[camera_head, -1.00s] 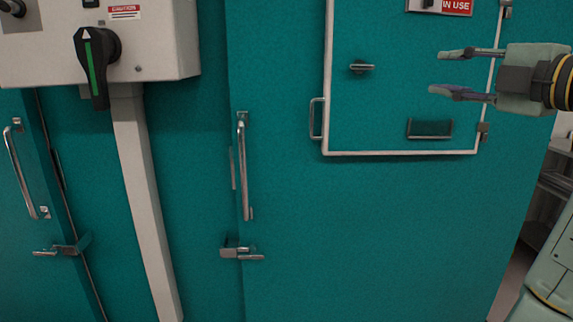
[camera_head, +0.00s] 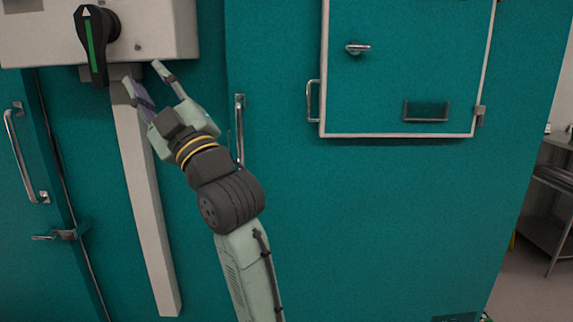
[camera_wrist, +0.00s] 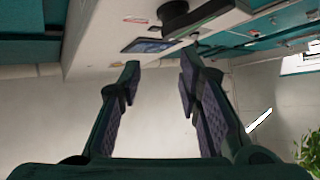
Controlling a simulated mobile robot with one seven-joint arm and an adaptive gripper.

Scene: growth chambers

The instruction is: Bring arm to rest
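My arm (camera_head: 240,215) reaches up from the bottom of the head view in front of the teal chamber. My gripper (camera_head: 145,75) points up and to the left, just below the grey control box (camera_head: 150,30) and in front of the pale conduit. Its two fingers are apart with nothing between them. Whether the fingertips touch the box cannot be told.
The control box carries a black rotary handle with a green stripe (camera_head: 92,45). A chamber door handle (camera_head: 239,125) stands close behind my wrist. A small framed hatch (camera_head: 415,70) is to the right. A metal shelf (camera_head: 550,200) is at the far right. Leaves (camera_wrist: 310,150) show in the wrist view.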

